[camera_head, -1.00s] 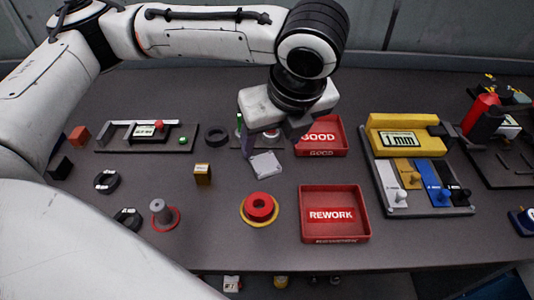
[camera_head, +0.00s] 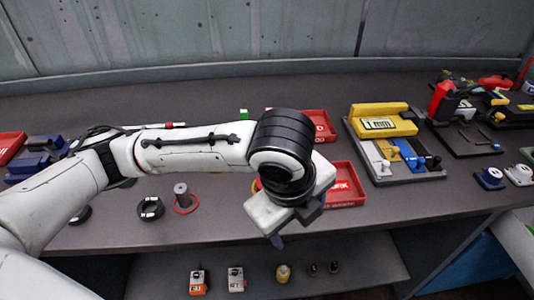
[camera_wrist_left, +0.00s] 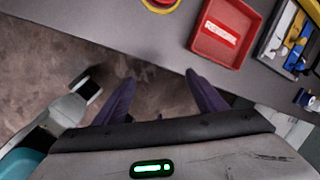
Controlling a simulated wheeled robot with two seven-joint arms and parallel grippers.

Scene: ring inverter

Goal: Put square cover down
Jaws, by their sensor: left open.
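The square cover does not show in either view now; my left arm hides the part of the bench where a pale square piece lay earlier. My left gripper (camera_head: 277,240) hangs over the bench's front edge, in front of the red REWORK tray. In the left wrist view its two dark purple fingers (camera_wrist_left: 163,95) are spread wide, with nothing between them and floor below. My right gripper is not in view.
The REWORK tray (camera_head: 352,198) and the red GOOD tray (camera_head: 325,124) are partly hidden by my arm. A yellow gauge fixture (camera_head: 383,120) stands to the right. A metal peg on a red ring (camera_head: 181,190) stands left. A lower shelf (camera_head: 330,268) holds small items.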

